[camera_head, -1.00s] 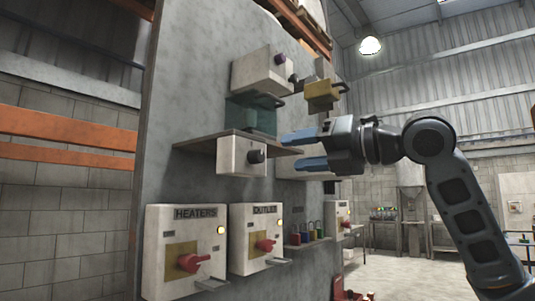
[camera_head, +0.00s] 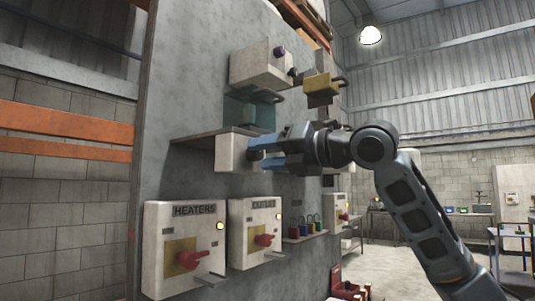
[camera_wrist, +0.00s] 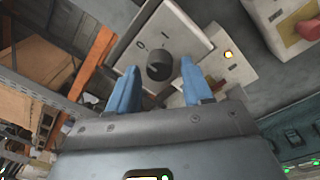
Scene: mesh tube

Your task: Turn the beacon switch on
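In the wrist view my gripper (camera_wrist: 159,72) is open, one finger on each side of the knob. Gaps show, and I see no contact. The knob's exact setting is unclear.
Below are the HEATERS box (camera_head: 185,245) and the OUTLET box (camera_head: 258,232), with red handles and lit yellow lamps. Above are the shelf (camera_head: 205,137), a clear greenish cover (camera_head: 250,112), a box with a purple button (camera_head: 262,62) and a yellow block (camera_head: 322,88).

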